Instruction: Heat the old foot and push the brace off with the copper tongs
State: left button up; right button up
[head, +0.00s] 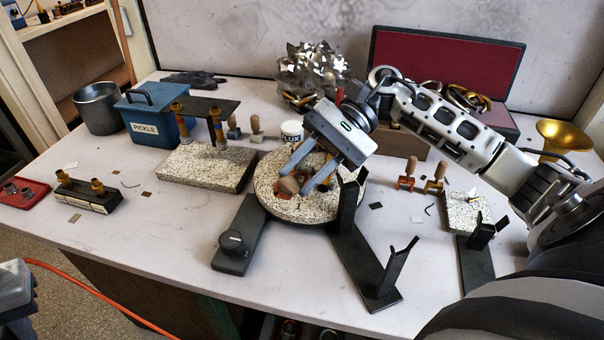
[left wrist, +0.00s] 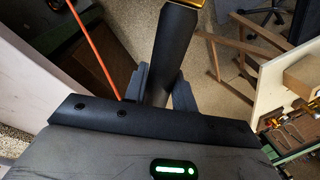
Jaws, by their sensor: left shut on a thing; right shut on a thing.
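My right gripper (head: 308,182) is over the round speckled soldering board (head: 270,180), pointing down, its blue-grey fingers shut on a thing. A brown, rounded piece (head: 289,184) shows at the fingers, with reddish-brown parts around it; I cannot tell whether these are the copper tongs or the work. The brace and the old foot cannot be made out under the gripper. My left gripper (left wrist: 162,88) is shut on a dark cylindrical handle, likely the torch (left wrist: 174,50), with a brass-coloured end at the top of the left wrist view. That view shows it above the floor.
A rectangular speckled slab (head: 205,167), a blue pickle box (head: 152,120) and a metal pot (head: 97,108) stand left. A brass bell (head: 564,136) is at right. An orange hose (head: 100,298) runs past the front left edge.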

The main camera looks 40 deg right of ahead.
aim_at(288, 185)
pick_arm(q)
jog(key=shift+f, duration=0.3)
pick_arm(e)
jog(key=shift+w+d+f, duration=0.1)
jog(key=shift+d, duration=0.05)
pick_arm(q)
jog(key=shift+r+p, duration=0.45)
jog(key=shift+r, duration=0.15)
pick_arm(e)
jog(key=shift+s+a+r, duration=0.55)
jog(key=shift+a+r, duration=0.1)
jog(key=shift+r, duration=0.35)
jog(key=shift+s+a+r, duration=0.55)
jog(key=shift+a+r, duration=0.1)
jog(key=shift+r, duration=0.4)
jog(key=shift+s+a+r, duration=0.55)
jog(key=shift+a+r, duration=0.1)
jog(key=shift+r, duration=0.35)
